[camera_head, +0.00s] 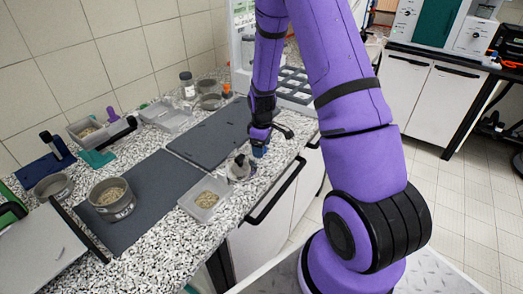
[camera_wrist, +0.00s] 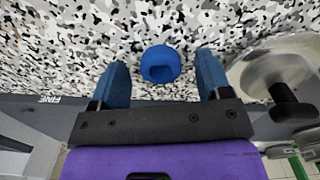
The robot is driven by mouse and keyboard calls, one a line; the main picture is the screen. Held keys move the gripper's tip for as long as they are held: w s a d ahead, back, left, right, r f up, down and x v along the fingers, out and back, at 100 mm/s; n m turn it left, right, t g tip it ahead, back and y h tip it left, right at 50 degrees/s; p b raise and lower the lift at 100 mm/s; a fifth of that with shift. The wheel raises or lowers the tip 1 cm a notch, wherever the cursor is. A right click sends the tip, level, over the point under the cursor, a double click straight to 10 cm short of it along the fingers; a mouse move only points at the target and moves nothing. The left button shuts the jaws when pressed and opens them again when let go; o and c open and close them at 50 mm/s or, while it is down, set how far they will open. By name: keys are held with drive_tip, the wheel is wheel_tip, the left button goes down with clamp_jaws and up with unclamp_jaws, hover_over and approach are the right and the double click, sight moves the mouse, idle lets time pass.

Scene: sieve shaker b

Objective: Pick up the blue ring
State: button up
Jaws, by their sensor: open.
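The blue ring (camera_wrist: 161,64) lies on the speckled countertop in the wrist view, between and a little beyond my fingertips. My gripper (camera_wrist: 160,75) is open, with one blue finger on each side of the ring and a gap on both sides. Nothing is held. In the head view my gripper (camera_head: 259,148) is low over the front part of the counter, at the right of the dark mats. The ring cannot be made out clearly there.
A metal round part with a black knob (camera_wrist: 285,75) stands close to the right finger; it also shows in the head view (camera_head: 240,168). A tray of grains (camera_head: 205,200) and a sieve pan (camera_head: 112,199) stand to the left. The counter's front edge is close.

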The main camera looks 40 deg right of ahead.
drive_tip(key=shift+f, duration=0.2)
drive_tip(key=c, duration=1)
drive_tip(key=shift+r, duration=0.15)
